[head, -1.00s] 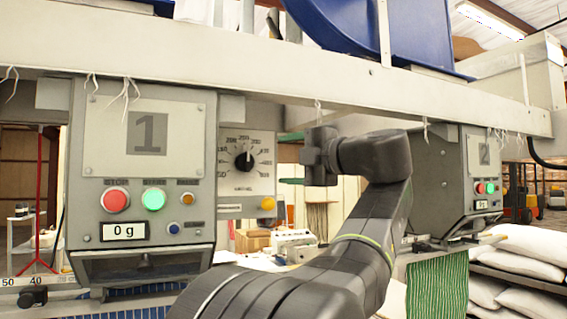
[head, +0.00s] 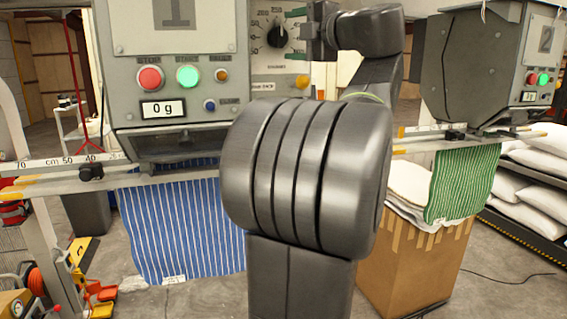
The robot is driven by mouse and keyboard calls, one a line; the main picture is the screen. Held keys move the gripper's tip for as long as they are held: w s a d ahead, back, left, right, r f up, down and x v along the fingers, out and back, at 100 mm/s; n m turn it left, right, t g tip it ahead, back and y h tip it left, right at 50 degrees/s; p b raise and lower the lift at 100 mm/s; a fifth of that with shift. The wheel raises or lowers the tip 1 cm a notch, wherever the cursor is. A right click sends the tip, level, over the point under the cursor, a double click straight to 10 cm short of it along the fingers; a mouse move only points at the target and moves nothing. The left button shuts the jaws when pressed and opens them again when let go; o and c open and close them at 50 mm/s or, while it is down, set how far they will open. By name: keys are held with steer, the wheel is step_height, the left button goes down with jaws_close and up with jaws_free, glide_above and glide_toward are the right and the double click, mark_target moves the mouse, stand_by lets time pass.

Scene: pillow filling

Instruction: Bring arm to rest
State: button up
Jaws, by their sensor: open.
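My arm is raised and bent across the middle of the head view, with a large dark joint close to the camera. My gripper (head: 295,33) is at the upper middle, pointing left, in front of the dial panel (head: 271,58) of station 1. Its two green-tipped fingers are spread apart with nothing between them. Part of the dial panel is hidden behind the gripper and arm.
Station 1 (head: 175,97) has red and green buttons and a display reading 0 g. A blue striped cloth (head: 180,220) hangs below it. Station 2 (head: 470,65) is at right, with a green striped cloth (head: 462,184), a cardboard box (head: 412,262) and stacked white pillows (head: 520,206).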

mark_target(282, 37)
steer(key=shift+p+x, duration=0.4)
steer(key=shift+x, duration=1.9)
steer(key=shift+s+d, duration=0.1)
